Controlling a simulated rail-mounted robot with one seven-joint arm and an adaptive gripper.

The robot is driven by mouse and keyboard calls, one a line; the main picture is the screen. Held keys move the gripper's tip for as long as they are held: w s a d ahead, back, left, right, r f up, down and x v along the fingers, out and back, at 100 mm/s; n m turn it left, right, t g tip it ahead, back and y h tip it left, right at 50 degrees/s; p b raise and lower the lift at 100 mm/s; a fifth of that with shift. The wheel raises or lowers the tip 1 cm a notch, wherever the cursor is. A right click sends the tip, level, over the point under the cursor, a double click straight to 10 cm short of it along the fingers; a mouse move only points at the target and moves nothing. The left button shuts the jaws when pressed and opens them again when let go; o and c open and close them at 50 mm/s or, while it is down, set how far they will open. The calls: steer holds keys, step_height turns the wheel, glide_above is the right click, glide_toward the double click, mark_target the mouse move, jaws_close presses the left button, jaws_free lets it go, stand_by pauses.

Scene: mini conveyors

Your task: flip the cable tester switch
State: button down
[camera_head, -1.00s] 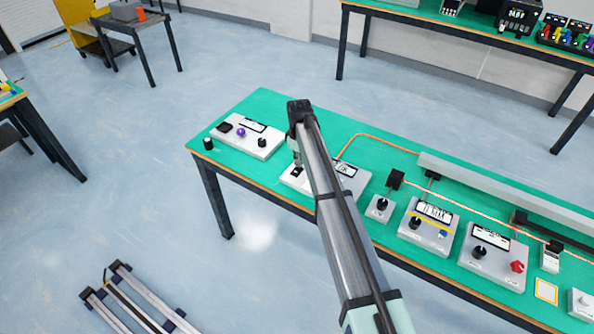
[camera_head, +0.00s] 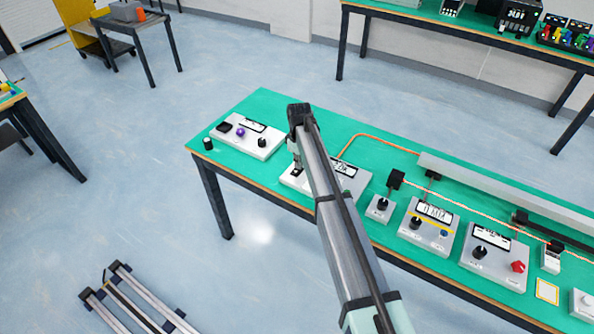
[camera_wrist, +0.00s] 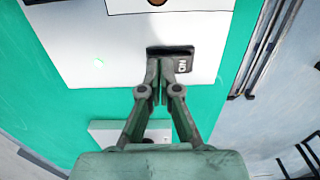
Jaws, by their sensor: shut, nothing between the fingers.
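A white box, apparently the cable tester, lies on the green bench top under my arm (camera_head: 348,182); it fills the upper part of the wrist view (camera_wrist: 100,55). It has a small display at the back, partly hidden by my arm. A black rocker switch (camera_wrist: 184,50) with white lettering is set near its edge. My gripper (camera_wrist: 161,66) is shut and empty, its fingertips right at the switch and covering part of it. I cannot tell whether they touch or press it. In the head view my gripper (camera_head: 297,173) points down over the box's left part.
A white box with a purple knob (camera_head: 241,132) stands to the left. Boxes with black knobs (camera_head: 415,222) and a red knob (camera_head: 517,266) stand to the right. An orange cable (camera_head: 362,136) and a grey rail (camera_head: 480,180) run along the back of the bench.

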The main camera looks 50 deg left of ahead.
stand_by(0.3)
steer(key=shift+r+p, duration=1.4)
steer(key=shift+r, duration=2)
